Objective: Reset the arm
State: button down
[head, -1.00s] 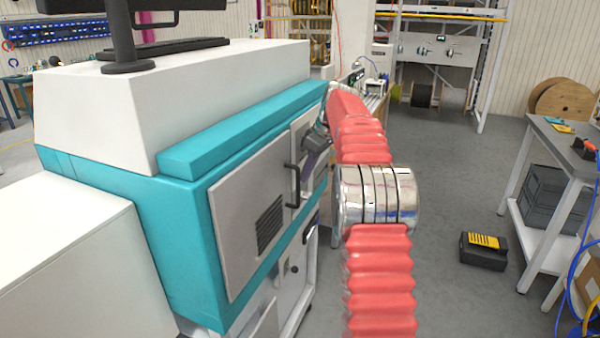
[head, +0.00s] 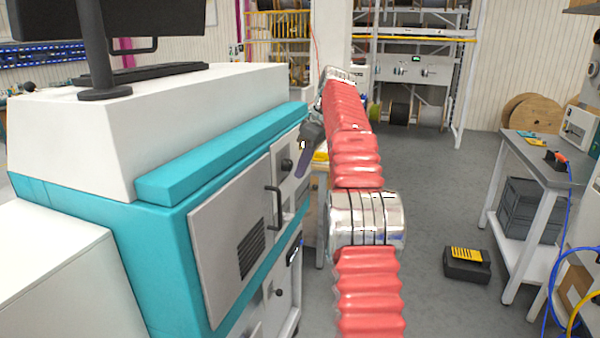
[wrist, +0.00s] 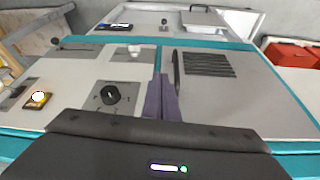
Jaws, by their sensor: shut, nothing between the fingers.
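My gripper (head: 303,160) is dark with purple fingers, at the end of my red ribbed arm, close to the front of a teal and white machine (head: 160,232). In the wrist view the purple fingers (wrist: 161,98) are together and empty. They point at the machine's panel, between a black rotary knob (wrist: 110,94) and a grey door with a dark handle (wrist: 176,70). The knob also shows beside the gripper in the head view (head: 287,165). I cannot tell whether the fingers touch the panel.
A workbench (head: 540,150) with grey crates stands at the right. A black and yellow case (head: 466,264) lies on the floor before it. Shelves with cable reels (head: 410,80) stand at the back.

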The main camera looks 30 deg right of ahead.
dwell(0.6)
notch_tip(320, 180, down, 8)
jog(key=s+m+h, duration=0.1)
jog(key=s+m, duration=0.1)
jog(key=m, duration=0.5)
jog(key=s+a+f+t, duration=0.1)
jog(key=s+a+f, duration=0.1)
jog(key=s+a, duration=1.4)
jog(key=s+a+f+n+t+h, duration=0.1)
jog(key=s+a+f, duration=0.1)
jog(key=s+a, duration=1.4)
jog(key=shift+s+a, duration=0.4)
jog(key=shift+s, duration=0.15)
